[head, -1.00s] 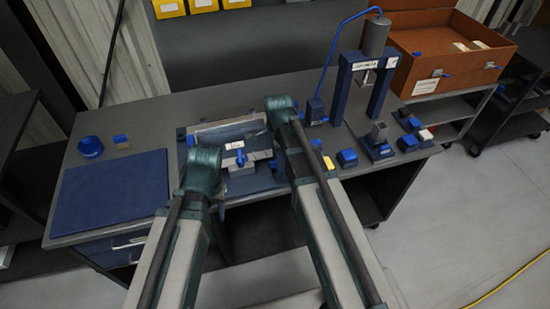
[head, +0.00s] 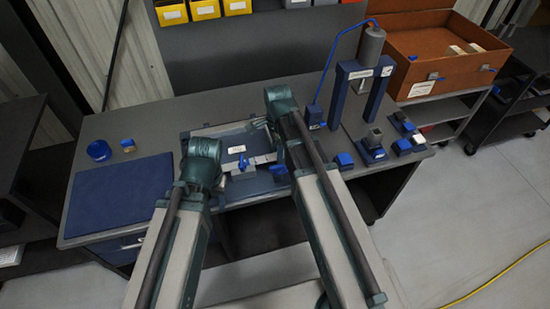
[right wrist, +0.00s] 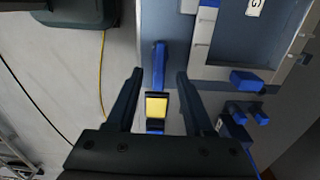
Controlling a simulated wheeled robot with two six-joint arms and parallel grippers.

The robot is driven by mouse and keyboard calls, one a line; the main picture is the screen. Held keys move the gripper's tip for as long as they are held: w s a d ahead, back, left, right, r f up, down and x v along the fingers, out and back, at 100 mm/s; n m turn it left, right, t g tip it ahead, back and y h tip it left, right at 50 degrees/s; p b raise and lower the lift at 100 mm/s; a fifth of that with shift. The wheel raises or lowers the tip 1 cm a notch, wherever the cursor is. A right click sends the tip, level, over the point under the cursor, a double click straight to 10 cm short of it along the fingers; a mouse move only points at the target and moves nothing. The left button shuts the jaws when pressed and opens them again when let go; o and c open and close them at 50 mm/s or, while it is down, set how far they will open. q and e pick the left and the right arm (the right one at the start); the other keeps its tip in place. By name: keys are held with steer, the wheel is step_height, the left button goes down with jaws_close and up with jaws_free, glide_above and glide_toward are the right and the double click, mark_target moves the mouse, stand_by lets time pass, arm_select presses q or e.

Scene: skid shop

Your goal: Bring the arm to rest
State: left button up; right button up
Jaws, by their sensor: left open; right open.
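My left arm (head: 180,225) and my right arm (head: 330,210) reach up over the near edge of the workbench (head: 215,115) in the head view. My left gripper cannot be made out there. My right gripper (right wrist: 158,73) shows in the right wrist view with its two dark fingers spread apart. Nothing is clamped between them. A yellow and black piece (right wrist: 156,106) appears between the fingers in that view, with a blue bar (right wrist: 160,62) beyond it. How far they are from the fingers I cannot tell.
A blue press frame (head: 340,95) stands on the bench, right of my arms. A blue mat (head: 115,195) lies at the left, with a round blue container (head: 99,150) behind it. A brown box (head: 420,72) sits at the back right. Grey floor (head: 470,220) is open at the right.

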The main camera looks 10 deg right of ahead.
steer(key=shift+r, duration=0.5)
arm_select(q)
steer(key=shift+r, duration=0.4)
arm_select(e)
steer(key=shift+f, duration=0.1)
